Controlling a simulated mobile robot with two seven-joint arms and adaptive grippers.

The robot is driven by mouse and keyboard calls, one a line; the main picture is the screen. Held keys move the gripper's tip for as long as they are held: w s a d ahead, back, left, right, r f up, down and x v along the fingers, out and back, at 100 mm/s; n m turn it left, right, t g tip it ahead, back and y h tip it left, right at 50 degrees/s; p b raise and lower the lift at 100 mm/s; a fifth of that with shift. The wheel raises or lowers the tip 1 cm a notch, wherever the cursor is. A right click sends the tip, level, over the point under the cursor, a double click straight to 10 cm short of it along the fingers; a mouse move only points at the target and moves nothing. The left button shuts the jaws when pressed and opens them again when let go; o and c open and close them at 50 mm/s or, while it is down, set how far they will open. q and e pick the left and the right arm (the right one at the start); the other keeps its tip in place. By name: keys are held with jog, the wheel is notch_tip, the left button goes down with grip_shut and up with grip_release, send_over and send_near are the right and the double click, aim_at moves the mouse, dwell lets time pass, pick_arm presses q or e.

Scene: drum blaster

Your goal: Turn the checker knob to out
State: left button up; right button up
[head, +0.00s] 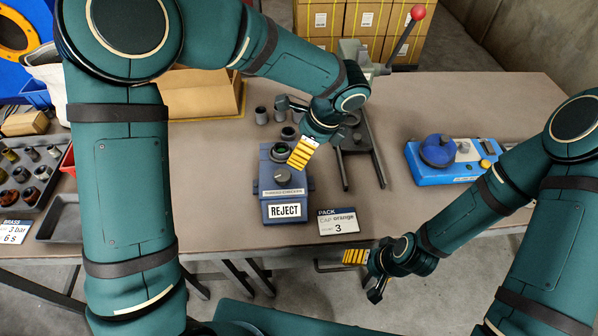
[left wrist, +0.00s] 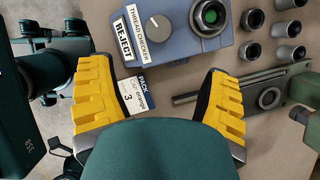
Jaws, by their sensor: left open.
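The blue-grey thread checker (head: 312,184) stands near the table's front edge, with a REJECT plate on its front. Its grey round knob (head: 282,174) is on top; it also shows in the left wrist view (left wrist: 158,24) with a pale pointer line. A green-ringed socket (left wrist: 211,14) is beside the knob. My left gripper (head: 289,130) is open and empty above the checker. In the left wrist view its yellow fingers (left wrist: 156,75) are wide apart, the knob beyond them, untouched. My right gripper (head: 364,274) is open and empty in front of the table.
A "PACK CAP orange 3" card (head: 338,222) lies right of the checker. Grey cylindrical parts (head: 261,115) stand behind it. A grey lever press (head: 357,150) is behind right. A blue device (head: 440,160) is further right. A parts tray (head: 28,172) is at left.

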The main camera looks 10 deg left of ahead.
aim_at(282, 175)
pick_arm(q)
jog(key=b+x, duration=0.3)
jog(key=x, duration=1)
jog(key=shift+s+a+f, duration=0.15)
jog(key=shift+a+f, duration=0.05)
jog(key=shift+f, duration=0.2)
jog(key=c, duration=1.2)
